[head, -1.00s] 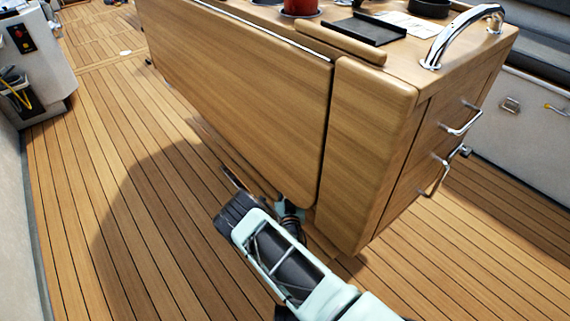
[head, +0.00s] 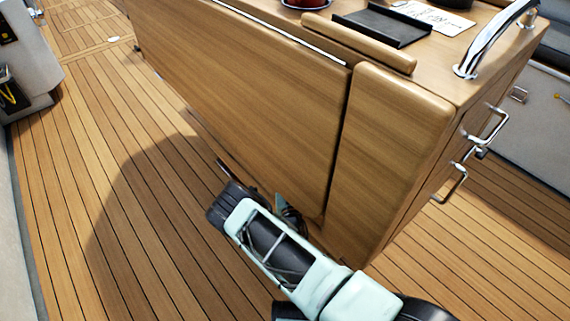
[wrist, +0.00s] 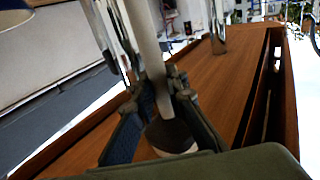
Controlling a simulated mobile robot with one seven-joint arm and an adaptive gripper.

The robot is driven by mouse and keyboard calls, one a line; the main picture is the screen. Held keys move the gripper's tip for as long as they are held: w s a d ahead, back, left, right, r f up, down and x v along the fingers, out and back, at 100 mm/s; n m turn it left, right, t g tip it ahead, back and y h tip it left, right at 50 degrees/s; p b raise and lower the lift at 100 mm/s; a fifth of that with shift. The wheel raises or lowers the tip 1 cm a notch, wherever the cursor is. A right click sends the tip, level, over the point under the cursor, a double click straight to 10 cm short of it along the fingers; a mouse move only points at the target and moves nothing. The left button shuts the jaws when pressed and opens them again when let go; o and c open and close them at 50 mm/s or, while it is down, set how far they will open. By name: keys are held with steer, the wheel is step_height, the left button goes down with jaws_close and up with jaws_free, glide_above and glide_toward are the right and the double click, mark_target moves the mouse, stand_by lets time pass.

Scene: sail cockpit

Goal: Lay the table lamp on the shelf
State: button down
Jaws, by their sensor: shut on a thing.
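In the wrist view, my gripper (wrist: 163,84) has its two dark fingers closed around a slim pale stem. I take this to be the table lamp (wrist: 149,45). A dark rounded part with a pale rim shows at its lower end, between the fingers. In the head view, my arm reaches down beside the wooden cockpit table, and the gripper's hold is hidden there. A wooden surface with a raised edge (wrist: 205,85) lies beyond the gripper in the wrist view. I cannot tell whether it is the shelf.
The wooden cockpit table (head: 245,95) stands close beside my arm. It carries a black tray (head: 383,28), a red pot (head: 305,3) and a chrome rail (head: 492,42). Drawer handles (head: 487,128) stick out on its right side. The plank floor (head: 80,160) is clear at left.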

stand_by(0.4)
steer(key=c, duration=1.9)
jaws_free()
steer(key=shift+f, duration=0.15)
steer(key=shift+c, duration=0.2)
steer(key=shift+s, duration=0.15)
